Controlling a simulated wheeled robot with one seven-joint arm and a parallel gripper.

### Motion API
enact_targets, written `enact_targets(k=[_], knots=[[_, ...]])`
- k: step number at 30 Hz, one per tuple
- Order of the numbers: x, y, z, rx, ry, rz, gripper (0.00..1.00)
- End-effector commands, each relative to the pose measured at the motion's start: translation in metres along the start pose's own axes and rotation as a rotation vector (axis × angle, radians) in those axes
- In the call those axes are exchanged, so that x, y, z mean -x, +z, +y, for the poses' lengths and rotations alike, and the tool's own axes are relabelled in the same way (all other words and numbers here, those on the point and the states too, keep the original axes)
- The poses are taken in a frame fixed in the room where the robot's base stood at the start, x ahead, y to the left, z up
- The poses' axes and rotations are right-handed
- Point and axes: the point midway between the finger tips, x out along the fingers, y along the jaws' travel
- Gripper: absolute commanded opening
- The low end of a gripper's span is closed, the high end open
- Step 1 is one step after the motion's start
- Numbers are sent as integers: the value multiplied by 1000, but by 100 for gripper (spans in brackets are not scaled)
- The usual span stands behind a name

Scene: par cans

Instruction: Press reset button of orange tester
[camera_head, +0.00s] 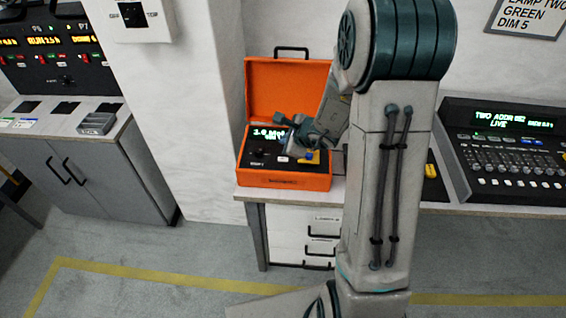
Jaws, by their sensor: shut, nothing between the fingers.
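The orange tester (285,181) is an open orange case on the left end of the bench, its lid (288,88) raised at the back. Its dark panel shows a lit green display (267,133), a white button or label (283,159) and a yellow patch (306,157). My gripper (289,146) is over the panel, pointing down at it, close to the white piece. The fingers look shut and empty. I cannot tell whether they touch the panel. My gripper and arm hide the right part of the panel, and I cannot read which control is the reset button.
A lighting console (510,165) stands on the bench at right, with a yellow item (431,170) left of it. A white pillar (196,110) is left of the tester. Drawers (300,233) are under the bench. A grey cabinet (90,175) stands far left. The floor in front looks clear.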

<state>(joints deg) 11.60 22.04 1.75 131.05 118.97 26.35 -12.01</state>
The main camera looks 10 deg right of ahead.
Motion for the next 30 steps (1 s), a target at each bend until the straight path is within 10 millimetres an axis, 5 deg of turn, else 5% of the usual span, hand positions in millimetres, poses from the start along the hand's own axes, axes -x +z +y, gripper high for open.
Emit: enact_targets(k=[10, 30], knots=[[-33, -24, 24, 1, -1, 0, 0], [-36, -26, 26, 0, 0, 0, 0]])
